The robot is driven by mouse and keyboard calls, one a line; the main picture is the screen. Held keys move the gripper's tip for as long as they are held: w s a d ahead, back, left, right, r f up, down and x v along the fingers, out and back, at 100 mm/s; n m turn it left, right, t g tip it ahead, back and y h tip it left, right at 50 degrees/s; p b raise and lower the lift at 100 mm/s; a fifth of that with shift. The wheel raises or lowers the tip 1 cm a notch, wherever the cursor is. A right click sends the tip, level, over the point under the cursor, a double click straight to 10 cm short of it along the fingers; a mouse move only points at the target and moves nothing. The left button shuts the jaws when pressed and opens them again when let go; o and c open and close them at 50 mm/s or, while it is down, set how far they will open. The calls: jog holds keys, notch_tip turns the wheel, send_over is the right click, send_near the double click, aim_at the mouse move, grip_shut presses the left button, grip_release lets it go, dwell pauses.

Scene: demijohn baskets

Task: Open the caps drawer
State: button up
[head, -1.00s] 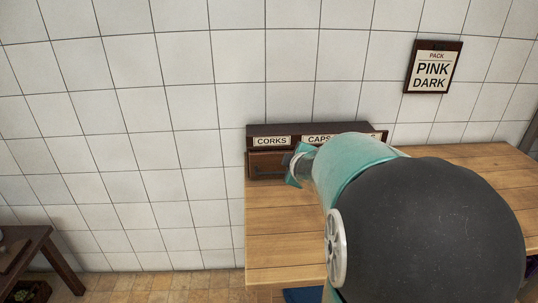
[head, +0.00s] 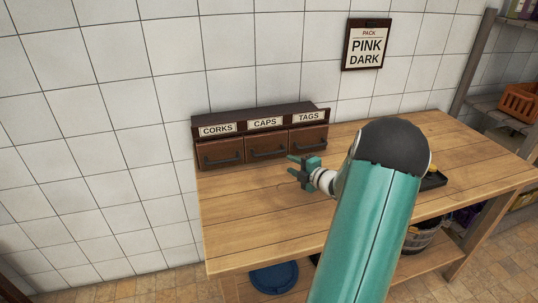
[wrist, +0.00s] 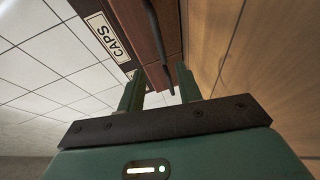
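The caps drawer (head: 260,143) is the middle drawer of a dark wooden cabinet, under the CAPS label. Its front looks flush with its neighbours, and it has a dark bar handle (head: 268,153). My gripper (head: 293,167) is open and empty in front of the cabinet, to the right of the caps handle, fingers pointing left. In the wrist view my gripper (wrist: 160,92) shows two fingers apart. The CAPS label (wrist: 107,36) is beyond them at the upper left.
The corks drawer (head: 221,153) is on the left and the tags drawer (head: 308,138) on the right, both shut. The wooden table (head: 250,215) is mostly clear in front. A PINK DARK sign (head: 366,45) hangs on the tiled wall. A small black tray (head: 434,180) sits at right.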

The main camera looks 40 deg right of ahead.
aim_at(270, 154)
jog(key=w, duration=0.4)
jog(key=w+d+f, duration=0.1)
jog(key=w, duration=0.4)
jog(key=w+f, duration=0.1)
jog(key=w, duration=0.3)
jog(key=shift+w+d+f, duration=0.2)
jog(key=shift+c, duration=0.2)
grip_shut()
